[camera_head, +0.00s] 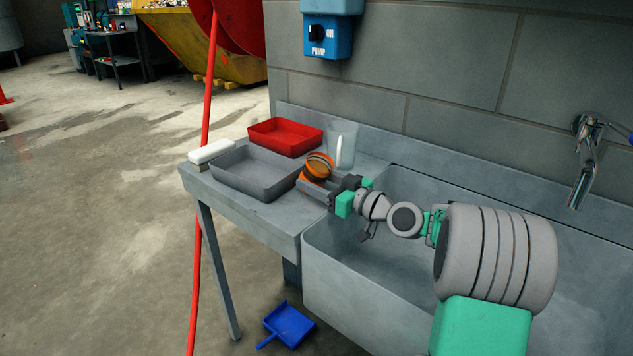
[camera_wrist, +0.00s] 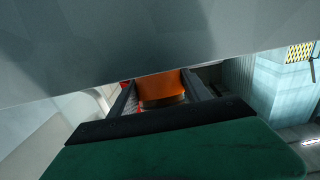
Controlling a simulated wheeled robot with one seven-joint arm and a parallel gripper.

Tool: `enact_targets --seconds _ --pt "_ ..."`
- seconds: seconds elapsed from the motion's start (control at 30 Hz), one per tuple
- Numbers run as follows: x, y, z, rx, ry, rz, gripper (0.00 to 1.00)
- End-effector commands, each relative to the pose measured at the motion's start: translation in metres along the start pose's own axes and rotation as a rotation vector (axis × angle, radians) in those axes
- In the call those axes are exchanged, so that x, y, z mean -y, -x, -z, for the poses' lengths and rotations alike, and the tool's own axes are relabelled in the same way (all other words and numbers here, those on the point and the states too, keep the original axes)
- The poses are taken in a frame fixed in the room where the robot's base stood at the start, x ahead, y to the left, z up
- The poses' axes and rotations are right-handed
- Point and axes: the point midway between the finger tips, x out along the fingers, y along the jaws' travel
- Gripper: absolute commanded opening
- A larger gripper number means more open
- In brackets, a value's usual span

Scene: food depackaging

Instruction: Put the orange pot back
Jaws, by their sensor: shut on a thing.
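The orange pot (camera_head: 318,166) shows in the head view at the right edge of the grey tray, tilted, with a dark band near its rim. My gripper (camera_head: 316,178) is shut on it, coming from the right over the sink edge. In the wrist view the orange pot (camera_wrist: 162,86) sits between the two dark fingers of my gripper (camera_wrist: 160,98). A large grey surface covers the top of that view and hides the pot's upper part. I cannot tell whether the pot touches the tray or the counter.
The grey tray (camera_head: 228,182) lies on the counter left of the pot. A red tray (camera_head: 262,131) lies behind, and a clear container (camera_head: 349,142) stands behind the pot. A white-topped brush (camera_head: 211,151) lies at the left edge. The sink (camera_head: 345,285) is at right; a tap (camera_head: 583,175) is on the wall.

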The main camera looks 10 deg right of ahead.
Motion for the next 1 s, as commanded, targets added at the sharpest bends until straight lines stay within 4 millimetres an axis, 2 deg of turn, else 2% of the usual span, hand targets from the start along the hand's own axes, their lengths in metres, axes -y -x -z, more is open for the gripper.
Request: enact_targets --seconds 0.17,0.2,0.4,0.47,0.73,0.9,0.93,1.0 --pt "0.000 0.000 -0.002 -0.001 0.001 0.000 0.00" --pt "0.000 0.000 -0.002 -0.001 0.001 0.000 0.57" --pt "0.000 0.000 -0.001 -0.001 0.001 0.000 0.74" --pt "0.000 0.000 -0.001 -0.001 0.001 0.000 0.79" --pt "0.000 0.000 0.001 -0.001 0.001 0.000 0.79" --pt "0.000 0.000 0.021 -0.001 0.001 0.000 0.79" --pt "-0.001 0.004 0.010 -0.002 0.002 0.001 0.79" --pt "-0.004 0.013 0.005 -0.002 0.003 0.007 0.79"
